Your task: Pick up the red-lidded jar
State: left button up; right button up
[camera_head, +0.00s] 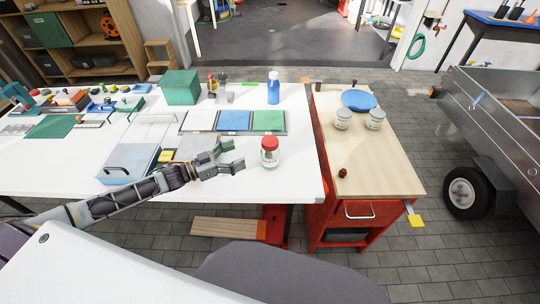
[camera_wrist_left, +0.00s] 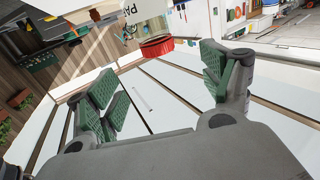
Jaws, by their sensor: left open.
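The red-lidded jar (camera_head: 270,153) stands upright on the white table near its right front corner. It has a clear or pale body and a red lid. In the left wrist view its red lid (camera_wrist_left: 157,47) shows at the top, beyond the fingers, and most of the body is hard to make out. My left gripper (camera_head: 238,155) is open and empty, just left of the jar, with its fingers pointing towards it. In the wrist view its green-padded fingers (camera_wrist_left: 165,88) are spread wide. My right gripper is not in view.
A blue-grey box (camera_head: 129,163) sits left, by my arm. A red cart (camera_head: 368,190) with a wooden top stands right.

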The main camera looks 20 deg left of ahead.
aim_at(264, 143)
pick_arm(q)
jog(key=shift+d, duration=0.1)
jog(key=x, duration=0.8)
jog(key=shift+w, duration=0.2)
dwell(0.6)
jog(key=shift+d, duration=0.25)
jog(key=shift+x, duration=2.5)
jog(key=shift+d, duration=0.1)
jog(key=shift+r, duration=0.15)
jog(key=c, duration=1.7)
